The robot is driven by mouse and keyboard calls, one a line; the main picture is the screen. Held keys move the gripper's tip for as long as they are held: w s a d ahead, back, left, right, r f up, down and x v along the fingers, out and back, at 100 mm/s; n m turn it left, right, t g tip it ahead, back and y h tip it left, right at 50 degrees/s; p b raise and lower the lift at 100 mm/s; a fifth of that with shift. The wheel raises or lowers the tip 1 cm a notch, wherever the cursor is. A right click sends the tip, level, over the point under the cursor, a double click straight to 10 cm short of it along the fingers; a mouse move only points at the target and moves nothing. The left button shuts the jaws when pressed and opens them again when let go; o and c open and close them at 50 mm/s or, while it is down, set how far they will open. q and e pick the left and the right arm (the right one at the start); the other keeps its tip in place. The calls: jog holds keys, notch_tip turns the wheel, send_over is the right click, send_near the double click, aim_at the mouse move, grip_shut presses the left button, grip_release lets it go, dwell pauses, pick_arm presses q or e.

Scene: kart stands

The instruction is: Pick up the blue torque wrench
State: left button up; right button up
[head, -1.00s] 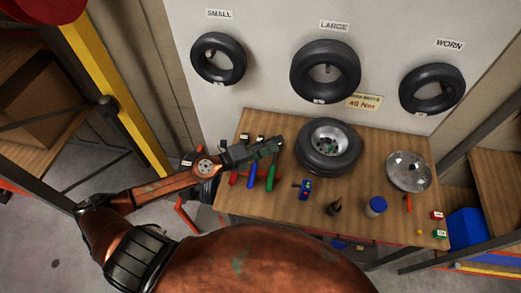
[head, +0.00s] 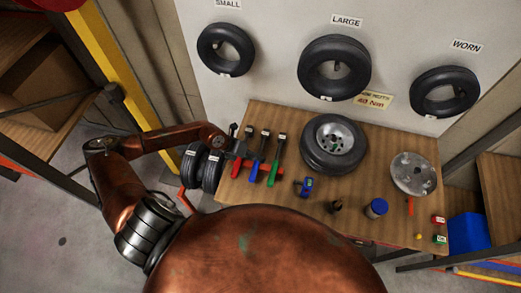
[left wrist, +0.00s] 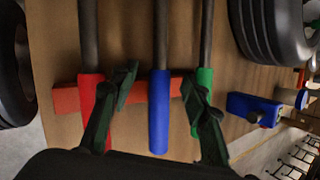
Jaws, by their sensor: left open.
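The blue torque wrench (head: 256,168) lies on the workbench between a red-handled wrench (head: 236,168) and a green-handled wrench (head: 274,172). In the left wrist view its blue handle (left wrist: 159,115) crosses a red bar (left wrist: 66,98). My left gripper (left wrist: 160,80) is open, with one green finger on each side of the blue handle in that picture. The fingers overlap the red handle (left wrist: 88,95) and green handle (left wrist: 206,80); I cannot tell whether they touch. In the head view my left gripper (head: 239,149) is beside the wrenches, its fingers hard to make out. My right gripper is out of view.
A mounted wheel (head: 334,146) lies right of the wrenches on the workbench (head: 330,215). A small blue tool (head: 304,187), a blue-capped jar (head: 376,208) and a metal disc (head: 413,174) are farther right. Small tyres (head: 211,170) stand at the bench's left edge.

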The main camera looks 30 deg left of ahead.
pick_arm(q)
jog(key=shift+w+d+f, duration=0.3)
jog(key=shift+f, duration=0.3)
jog(key=shift+c, duration=0.4)
grip_shut()
